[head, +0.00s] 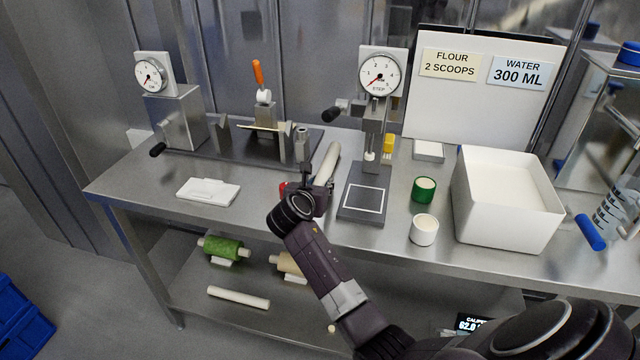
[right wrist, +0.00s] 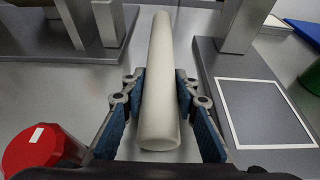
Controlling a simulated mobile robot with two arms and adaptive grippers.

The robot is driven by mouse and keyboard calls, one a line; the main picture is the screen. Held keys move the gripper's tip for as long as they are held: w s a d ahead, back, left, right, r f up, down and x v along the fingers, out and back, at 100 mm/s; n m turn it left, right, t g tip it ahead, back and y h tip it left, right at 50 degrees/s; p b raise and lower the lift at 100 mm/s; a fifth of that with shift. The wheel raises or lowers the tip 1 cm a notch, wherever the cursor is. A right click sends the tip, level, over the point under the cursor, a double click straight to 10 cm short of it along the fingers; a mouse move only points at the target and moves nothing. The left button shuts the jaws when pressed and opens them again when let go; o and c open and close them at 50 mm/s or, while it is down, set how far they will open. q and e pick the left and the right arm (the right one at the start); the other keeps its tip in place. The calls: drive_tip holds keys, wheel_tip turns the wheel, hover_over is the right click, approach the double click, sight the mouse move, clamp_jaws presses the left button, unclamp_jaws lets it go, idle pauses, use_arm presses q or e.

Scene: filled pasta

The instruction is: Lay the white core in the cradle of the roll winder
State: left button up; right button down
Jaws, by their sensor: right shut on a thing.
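My right gripper (head: 312,190) is shut on the white core (head: 328,162), a long pale cylinder, above the table between two machines. In the right wrist view the gripper (right wrist: 160,105) has its blue pads on both sides of the core (right wrist: 158,75), whose near end faces the camera. My left gripper is out of view.
A press with a dial (head: 379,76) and dark plate (head: 362,200) stands close right of the core. A red object (right wrist: 38,150) is by the gripper. A white pad (head: 208,192) lies at left. Another pale cylinder (head: 238,297) lies on the lower shelf.

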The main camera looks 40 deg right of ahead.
drive_tip(key=c, duration=1.8)
unclamp_jaws()
drive_tip(key=shift+f, duration=0.1)
drive_tip(key=shift+s+a+r, duration=0.15)
drive_tip(key=shift+a+r, duration=0.05)
drive_tip(key=shift+r, duration=0.05)
drive_tip(key=v, duration=1.1)
drive_tip(key=shift+s+a+r+p, duration=0.1)
drive_tip(key=shift+s+a+p, duration=0.1)
drive_tip(key=shift+p, duration=0.1)
